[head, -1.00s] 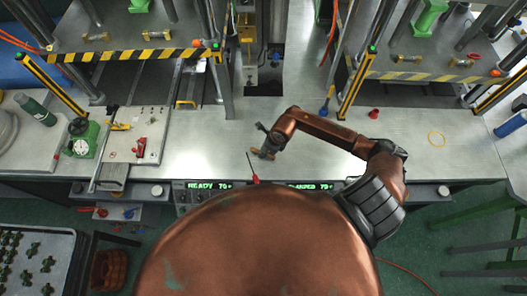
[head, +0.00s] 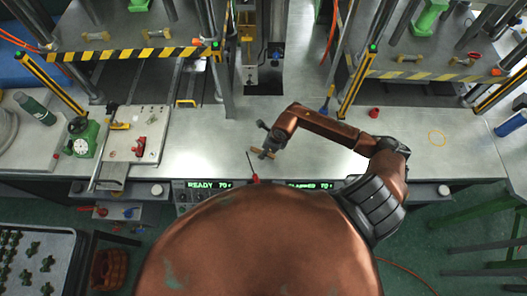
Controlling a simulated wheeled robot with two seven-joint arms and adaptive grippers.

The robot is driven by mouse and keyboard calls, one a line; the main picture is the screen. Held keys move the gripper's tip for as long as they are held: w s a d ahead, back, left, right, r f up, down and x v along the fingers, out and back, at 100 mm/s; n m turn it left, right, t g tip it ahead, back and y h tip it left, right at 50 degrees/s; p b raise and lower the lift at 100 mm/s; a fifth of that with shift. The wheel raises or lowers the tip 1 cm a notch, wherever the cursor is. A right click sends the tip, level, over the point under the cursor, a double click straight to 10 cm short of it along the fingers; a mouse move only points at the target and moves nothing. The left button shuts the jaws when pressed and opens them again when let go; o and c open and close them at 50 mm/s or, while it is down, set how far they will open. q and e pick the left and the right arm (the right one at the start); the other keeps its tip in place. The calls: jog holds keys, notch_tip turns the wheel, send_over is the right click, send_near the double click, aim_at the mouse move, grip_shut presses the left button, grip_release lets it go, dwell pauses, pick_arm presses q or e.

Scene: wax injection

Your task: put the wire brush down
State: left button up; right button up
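The wire brush, seen as a small brown wooden piece (head: 261,151), is at the middle of the metal worktop, right at my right gripper. My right gripper (head: 268,141) reaches in from the right and points down and left over the worktop. Its dark fingers partly cover the brush. The brush is low, at or close to the worktop surface; I cannot tell whether it touches it or whether the fingers still grip it. My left gripper is not in view.
A red-handled screwdriver (head: 254,179) lies close by at the front edge. A blue-handled tool (head: 325,105) and a red cap (head: 374,113) are to the right. A green dial gauge (head: 84,140) and a pale board (head: 150,125) stand left. The worktop between board and gripper is clear.

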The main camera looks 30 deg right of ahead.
jog(key=b+v, duration=0.1)
jog(key=v, duration=0.9)
jog(key=shift+r+b, duration=0.35)
jog(key=shift+d, duration=0.1)
